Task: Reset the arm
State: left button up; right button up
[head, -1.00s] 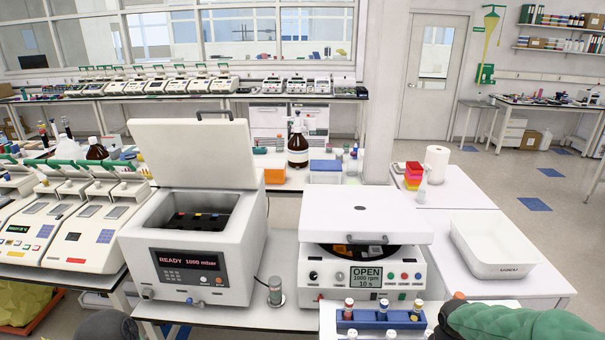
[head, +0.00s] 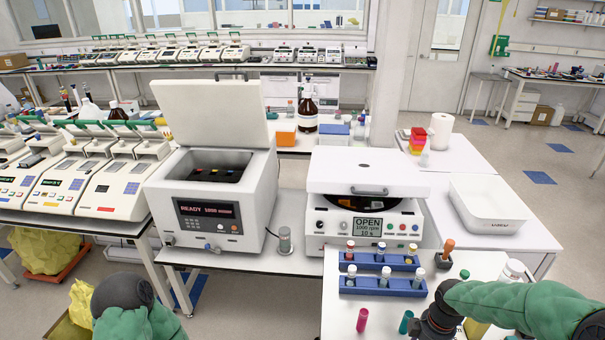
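My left arm (head: 130,305) shows at the bottom left as a green sleeve with a dark joint; its gripper is out of view. My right arm (head: 510,305) enters from the right in a green sleeve. Its dark end (head: 432,322) hangs low over the white front table and is cut by the bottom edge. Its fingertips cannot be made out, and no held object can be seen. Two blue racks (head: 352,284) with capped vials stand just left of and beyond this dark end. A pink tube (head: 362,319) and a teal tube (head: 406,322) stand near it.
A vacuum device with raised lid (head: 215,205) and a centrifuge reading OPEN (head: 367,200) stand behind the racks. A white tub (head: 490,205) is at right. Thermal cyclers (head: 110,185) line the left bench. Floor is clear at far right.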

jog(key=s+a+f+m+y+b, duration=0.1)
jog(key=s+a+f+m+b, duration=0.3)
jog(key=a+f, duration=0.7)
jog(key=s+a+f+m+y+b, duration=0.2)
jog(key=s+a+f+m, duration=0.6)
jog(key=f, duration=0.9)
jog(key=a+b, duration=0.2)
jog(key=a, duration=0.1)
jog(key=shift+f, duration=0.4)
jog(key=shift+s, duration=0.1)
